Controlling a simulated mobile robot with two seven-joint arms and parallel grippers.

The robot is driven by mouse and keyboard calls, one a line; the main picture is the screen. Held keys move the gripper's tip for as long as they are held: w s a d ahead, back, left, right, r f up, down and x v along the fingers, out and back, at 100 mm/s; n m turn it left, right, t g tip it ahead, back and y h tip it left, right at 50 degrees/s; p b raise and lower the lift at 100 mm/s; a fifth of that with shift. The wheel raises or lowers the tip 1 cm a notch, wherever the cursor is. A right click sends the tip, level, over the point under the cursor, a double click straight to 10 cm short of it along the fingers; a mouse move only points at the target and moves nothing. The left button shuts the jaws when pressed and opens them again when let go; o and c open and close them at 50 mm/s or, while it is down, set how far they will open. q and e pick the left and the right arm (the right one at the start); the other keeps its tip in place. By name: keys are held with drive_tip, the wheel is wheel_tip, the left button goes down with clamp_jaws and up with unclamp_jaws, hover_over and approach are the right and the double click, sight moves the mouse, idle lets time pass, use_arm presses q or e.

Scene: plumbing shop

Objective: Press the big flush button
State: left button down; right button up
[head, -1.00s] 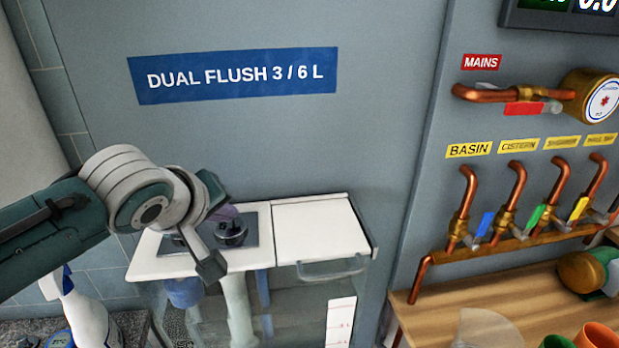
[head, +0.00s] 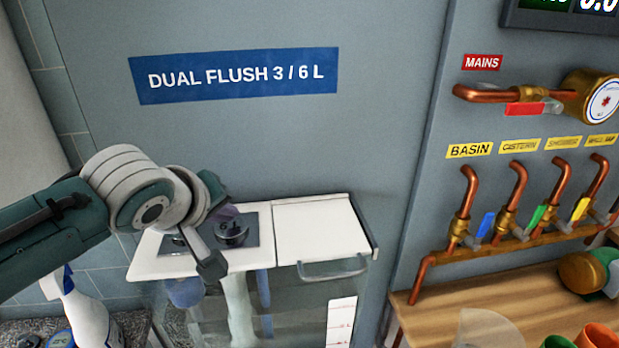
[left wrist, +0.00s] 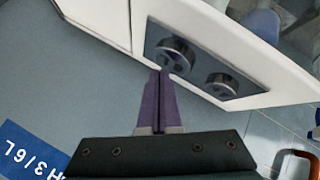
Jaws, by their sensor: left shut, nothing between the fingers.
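A white cistern lid (head: 165,268) carries a dark plate with two round dark buttons. The big flush button (head: 231,231) is on the right of the plate in the head view; the left wrist view shows it (left wrist: 174,54) beside the smaller button (left wrist: 221,84). In the head view my gripper covers most of the smaller button. My left gripper (head: 224,213) is shut and empty, its purple fingers (left wrist: 159,72) together. Their tips appear right at the big button's edge in the left wrist view; I cannot tell whether they touch it. My right gripper is out of view.
A wall with a blue "DUAL FLUSH 3 / 6 L" sign (head: 236,75) stands behind the cistern. A white lid section with a handle (head: 333,269) is to the right. Copper pipes with valves (head: 500,240) stand above a wooden bench (head: 440,318). A spray bottle (head: 84,312) is lower left.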

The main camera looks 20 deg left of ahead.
sight(229, 231)
use_arm(q)
drive_tip(key=shift+f, duration=0.15)
idle(0.4)
drive_tip(key=shift+f, duration=0.35)
drive_tip(key=shift+f+b, duration=0.1)
drive_tip(key=shift+b, duration=0.25)
drive_tip(key=shift+r+p, duration=0.55)
drive_tip(key=shift+p, duration=0.15)
wheel_tip(229, 231, up, 6)
drive_tip(key=p, duration=0.6)
drive_tip(key=shift+r+p, duration=0.1)
drive_tip(key=shift+p, duration=0.25)
